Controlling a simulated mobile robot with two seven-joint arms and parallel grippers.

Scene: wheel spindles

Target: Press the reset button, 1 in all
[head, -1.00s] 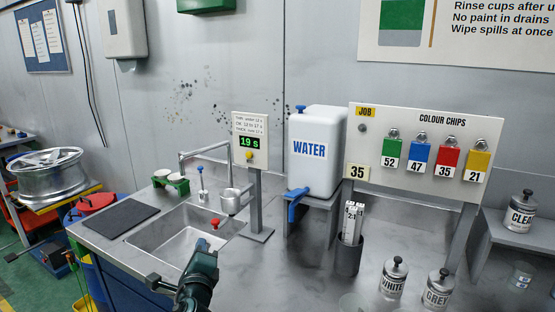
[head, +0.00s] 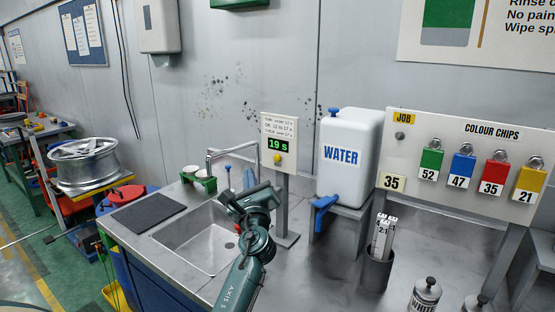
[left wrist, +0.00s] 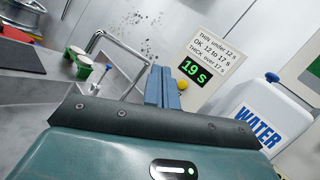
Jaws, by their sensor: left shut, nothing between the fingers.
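The yellow reset button (head: 277,158) sits on the white timer panel (head: 279,129), just below a green display reading 19 s. It also shows in the left wrist view (left wrist: 182,84). My left gripper (head: 249,180) is shut and empty, in front of the panel, lower and left of the button. In the left wrist view its blue-grey fingers (left wrist: 162,72) stand together just left of the button in the picture. I cannot tell the exact gap in depth. My right gripper is not in view.
The sink (head: 200,240) with its tap (head: 209,160) lies left of the panel post. A white water tank (head: 348,150) with a blue tap stands close on the right. A cup of gauges (head: 377,268) and the colour chip board (head: 405,150) are further right.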

